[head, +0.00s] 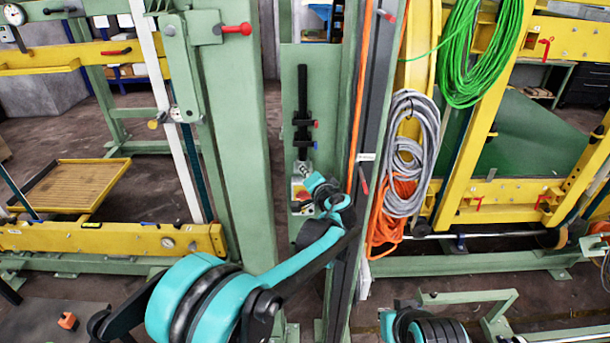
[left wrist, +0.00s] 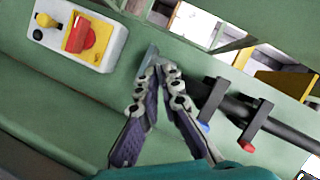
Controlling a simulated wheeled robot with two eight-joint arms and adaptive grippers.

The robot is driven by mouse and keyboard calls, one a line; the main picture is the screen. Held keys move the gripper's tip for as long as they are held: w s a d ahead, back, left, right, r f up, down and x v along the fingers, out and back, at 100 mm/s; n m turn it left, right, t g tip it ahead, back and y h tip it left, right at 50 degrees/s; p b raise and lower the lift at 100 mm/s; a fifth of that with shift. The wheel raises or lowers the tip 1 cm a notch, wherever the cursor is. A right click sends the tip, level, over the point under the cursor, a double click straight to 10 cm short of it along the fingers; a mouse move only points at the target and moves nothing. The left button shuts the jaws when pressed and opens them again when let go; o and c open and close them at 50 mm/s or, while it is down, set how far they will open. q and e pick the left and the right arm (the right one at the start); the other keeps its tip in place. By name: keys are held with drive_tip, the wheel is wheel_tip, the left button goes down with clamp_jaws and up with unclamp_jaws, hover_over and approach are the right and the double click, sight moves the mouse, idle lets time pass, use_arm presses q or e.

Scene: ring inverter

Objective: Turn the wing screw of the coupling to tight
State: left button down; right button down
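The coupling seems to be the upright black rod (head: 302,105) on the green post, with a blue-tipped and a red-tipped side piece. It also shows in the left wrist view (left wrist: 238,108), right of my fingers. I cannot make out a wing screw for certain. My left gripper (head: 303,170) is at the post just below the rod's lower end. In the left wrist view its fingertips (left wrist: 165,67) come together; a thin grey-green flat piece (left wrist: 149,58) shows beside the tips, and I cannot tell whether they grip it. My right gripper is not in view.
A white switch box (left wrist: 82,38) with a red and yellow knob sits close to my left gripper. Grey cable (head: 408,150) and green cable (head: 475,50) hang to the right. A green column (head: 240,130) stands left of the arm.

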use_arm(q)
drive_tip(key=shift+f+m+t+y+b, duration=0.2)
drive_tip(key=shift+m+t+y+b, duration=0.45)
drive_tip(key=shift+m, duration=0.8)
drive_tip(key=shift+f+m+t+y+b, duration=0.25)
drive_tip(key=shift+m+y+b, duration=0.2)
drive_tip(key=shift+m+b, duration=0.75)
drive_tip(key=shift+m, duration=0.35)
drive_tip(key=c, duration=1.7)
unclamp_jaws()
drive_tip(key=shift+r, duration=0.1)
drive_tip(key=v, duration=1.2)
